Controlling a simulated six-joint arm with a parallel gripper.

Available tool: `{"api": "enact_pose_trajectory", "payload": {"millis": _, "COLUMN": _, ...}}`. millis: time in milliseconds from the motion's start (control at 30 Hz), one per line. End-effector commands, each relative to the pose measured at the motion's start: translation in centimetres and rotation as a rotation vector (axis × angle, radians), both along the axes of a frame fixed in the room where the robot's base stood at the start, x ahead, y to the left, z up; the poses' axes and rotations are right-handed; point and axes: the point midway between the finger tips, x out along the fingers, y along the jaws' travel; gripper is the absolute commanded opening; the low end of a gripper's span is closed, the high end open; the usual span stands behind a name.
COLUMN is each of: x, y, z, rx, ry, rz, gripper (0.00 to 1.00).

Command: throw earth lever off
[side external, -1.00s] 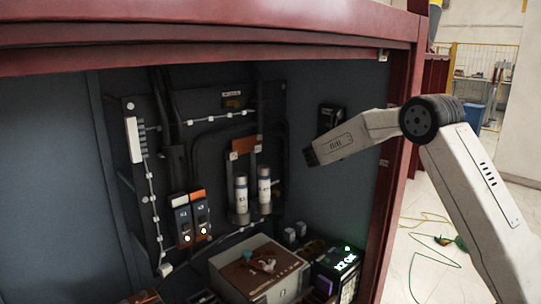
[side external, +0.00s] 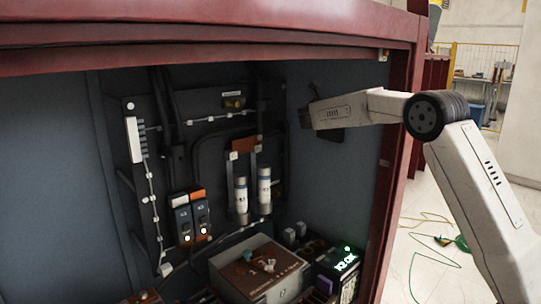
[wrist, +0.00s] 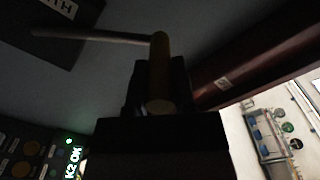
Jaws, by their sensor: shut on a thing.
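The earth lever shows in the wrist view as a grey rod (wrist: 95,36) with a yellowish cylindrical grip (wrist: 159,75). The rod runs left to a dark plate (wrist: 45,18) with white lettering ending in "TH". My gripper (wrist: 158,95) is shut on the grip, with dark fingers on both sides of it. In the side external view my gripper (side external: 304,117) is high by the cabinet's right inner wall. It and my wrist hide most of the dark lever mount (side external: 334,136) and the lever itself.
Two white-blue cylinders (side external: 264,190) and two breakers with lit lamps (side external: 191,218) are on the back panel. A box (side external: 258,270) and a lit "K2 OK" unit (side external: 347,264) stand below. The red cabinet frame (side external: 400,150) is close beside my arm.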

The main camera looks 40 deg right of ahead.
Motion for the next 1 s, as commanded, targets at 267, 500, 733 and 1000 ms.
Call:
{"api": "enact_pose_trajectory", "payload": {"millis": 267, "x": 0.8, "y": 0.0, "z": 1.3, "rx": -0.005, "ry": -0.009, "rz": 0.002, "gripper": 0.0}}
{"api": "enact_pose_trajectory", "payload": {"millis": 500, "x": 1.0, "y": 0.0, "z": 1.6, "rx": -0.005, "ry": -0.01, "rz": 0.003, "gripper": 0.0}}
{"api": "enact_pose_trajectory", "payload": {"millis": 733, "x": 1.0, "y": 0.0, "z": 1.6, "rx": -0.005, "ry": -0.011, "rz": 0.003, "gripper": 0.0}}
{"api": "enact_pose_trajectory", "payload": {"millis": 1000, "x": 1.0, "y": 0.0, "z": 1.4, "rx": -0.003, "ry": -0.008, "rz": 0.002, "gripper": 0.67}}
